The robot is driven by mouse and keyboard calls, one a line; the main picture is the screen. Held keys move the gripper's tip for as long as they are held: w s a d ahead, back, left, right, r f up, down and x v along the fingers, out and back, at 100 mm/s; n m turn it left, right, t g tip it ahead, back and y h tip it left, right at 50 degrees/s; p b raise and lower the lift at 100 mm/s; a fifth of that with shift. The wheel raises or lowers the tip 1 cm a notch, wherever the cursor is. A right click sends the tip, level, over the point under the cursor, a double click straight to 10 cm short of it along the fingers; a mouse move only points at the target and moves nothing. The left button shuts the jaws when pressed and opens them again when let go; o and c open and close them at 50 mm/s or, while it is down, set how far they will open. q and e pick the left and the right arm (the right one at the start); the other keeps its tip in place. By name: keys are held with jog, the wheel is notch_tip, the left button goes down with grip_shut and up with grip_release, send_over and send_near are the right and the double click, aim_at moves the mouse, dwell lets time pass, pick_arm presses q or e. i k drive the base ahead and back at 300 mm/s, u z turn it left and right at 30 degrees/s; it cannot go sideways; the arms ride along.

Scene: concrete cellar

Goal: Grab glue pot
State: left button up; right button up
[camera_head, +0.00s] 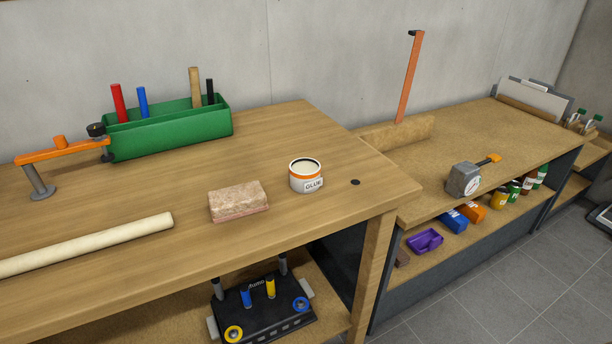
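The glue pot (305,177) is a small white tub with an orange band and a label reading "GLUE". It stands upright and open-topped near the right end of the wooden workbench (270,143). Nothing touches it. Neither of my grippers shows in the head view.
A pale rod (90,244) lies at the front left. A green tool box (168,131) and an orange clamp (60,152) stand behind. A lower bench (455,160) adjoins on the right.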

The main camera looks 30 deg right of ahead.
aim_at(305, 173)
jog(key=u, duration=2.2)
jog(key=i, duration=1.35)
jog(key=z, duration=3.7)
